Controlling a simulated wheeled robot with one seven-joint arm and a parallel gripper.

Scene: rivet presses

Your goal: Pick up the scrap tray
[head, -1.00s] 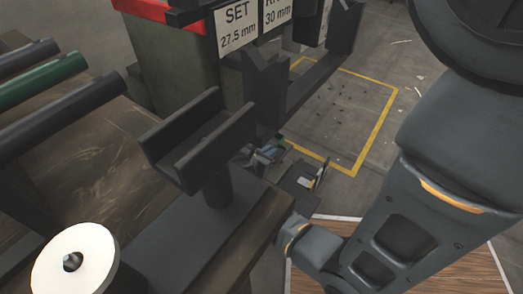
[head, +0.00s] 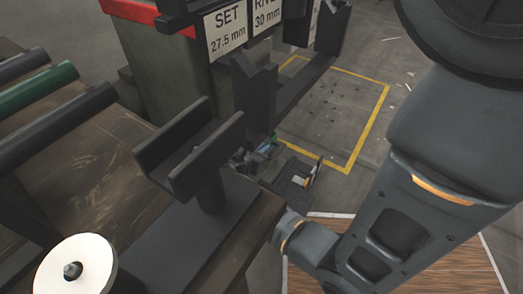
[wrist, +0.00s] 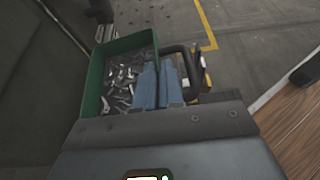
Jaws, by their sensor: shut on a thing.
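My gripper (wrist: 160,82) has blue fingers set close together at the tray's right side, shut on the tray. The exact spot of the grip is hidden by the fingers. In the head view my gripper (head: 268,146) is small, low beyond the bench corner beside the press. The tray is not clearly seen there.
The press (head: 160,70) with its size signs stands left of my gripper. A dark channel-shaped rest (head: 190,150) on the bench is near. Yellow floor lines (head: 372,125) mark open floor to the right. A wooden board (head: 400,268) lies on the floor below my arm.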

